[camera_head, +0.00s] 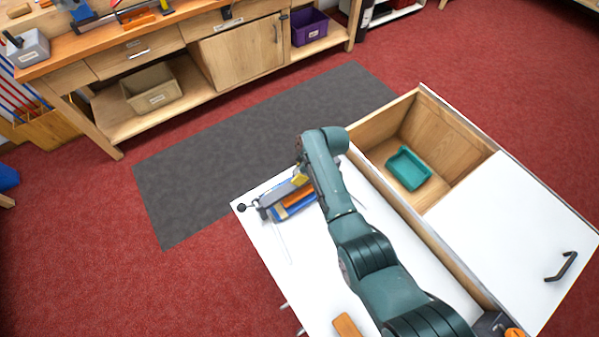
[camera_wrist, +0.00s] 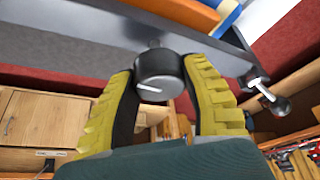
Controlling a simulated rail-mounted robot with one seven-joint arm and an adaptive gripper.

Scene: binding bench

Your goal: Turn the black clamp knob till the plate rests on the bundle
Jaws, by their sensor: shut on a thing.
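The black clamp knob (camera_wrist: 160,76), with a white mark on its face, sits between the two yellow fingers of my gripper (camera_wrist: 168,95) in the wrist view. The gripper is shut on it, with a finger on each side. Behind the knob runs a grey metal part of the clamp (camera_wrist: 75,50). An orange block (camera_wrist: 185,10), perhaps the bundle, shows at the top. In the head view my gripper (camera_head: 300,179) is at the clamp, beside the orange block (camera_head: 298,196) on a blue base (camera_head: 296,211). I cannot tell whether the plate touches the bundle.
The clamp stands on a white worktop (camera_head: 325,270). A wooden compartment with a teal tray (camera_head: 408,168) lies to the right. A black ball handle (camera_head: 241,208) sticks out left of the clamp. A wooden block (camera_head: 346,325) lies near the front. A workbench (camera_head: 150,60) stands beyond.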

